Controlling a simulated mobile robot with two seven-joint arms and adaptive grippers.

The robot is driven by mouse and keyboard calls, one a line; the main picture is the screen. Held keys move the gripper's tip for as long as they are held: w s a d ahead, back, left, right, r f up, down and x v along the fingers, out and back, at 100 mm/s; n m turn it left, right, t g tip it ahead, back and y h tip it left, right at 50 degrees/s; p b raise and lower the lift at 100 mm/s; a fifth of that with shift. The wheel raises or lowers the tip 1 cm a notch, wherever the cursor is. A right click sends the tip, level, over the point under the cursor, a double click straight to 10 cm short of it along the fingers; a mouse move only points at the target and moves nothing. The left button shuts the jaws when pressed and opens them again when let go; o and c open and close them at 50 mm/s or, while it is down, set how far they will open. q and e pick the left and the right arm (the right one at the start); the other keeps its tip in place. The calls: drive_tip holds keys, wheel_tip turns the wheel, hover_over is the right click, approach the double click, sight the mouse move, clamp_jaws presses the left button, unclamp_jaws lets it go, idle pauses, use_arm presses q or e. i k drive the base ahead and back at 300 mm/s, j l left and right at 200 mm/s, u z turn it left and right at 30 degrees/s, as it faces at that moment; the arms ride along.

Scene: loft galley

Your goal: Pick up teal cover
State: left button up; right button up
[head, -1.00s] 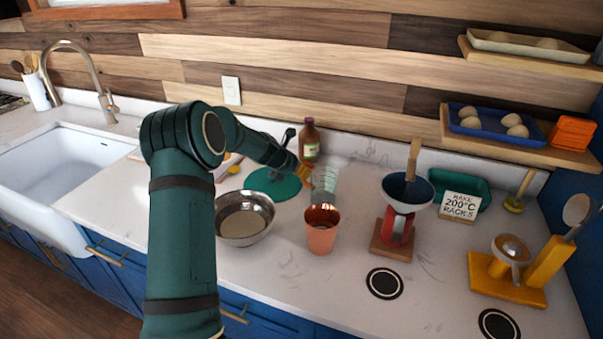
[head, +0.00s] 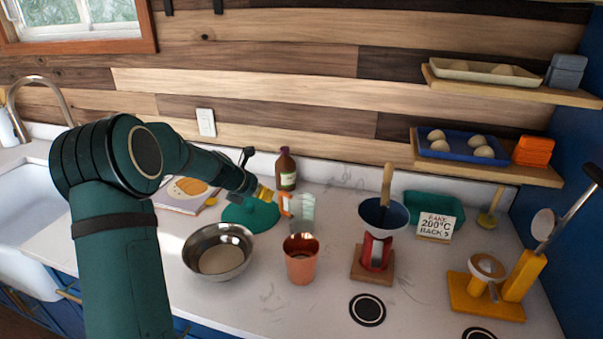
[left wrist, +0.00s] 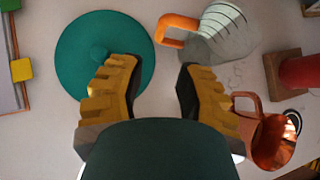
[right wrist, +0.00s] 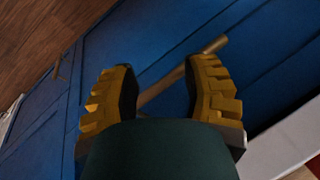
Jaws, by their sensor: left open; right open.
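The teal cover (head: 250,214) is a round flat disc with a small knob, lying on the white counter behind the steel bowl. In the left wrist view the teal cover (left wrist: 80,55) lies at upper left, with its knob near the left finger's tip. My left gripper (head: 268,192) is open above the counter, over the right part of the cover; in its own view the left gripper (left wrist: 158,72) has nothing between its fingers. My right gripper (right wrist: 160,80) is open and empty, in front of the blue cabinet fronts, and is not seen in the head view.
A measuring jug (head: 302,212) with an orange handle stands close right of the cover. The steel bowl (head: 219,250) and copper cup (head: 301,258) stand in front. A brown bottle (head: 286,170) is behind, a book (head: 186,193) left.

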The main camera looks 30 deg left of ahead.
sight(258, 216)
drive_tip(key=k+j, duration=0.1)
drive_tip(key=k, duration=0.9)
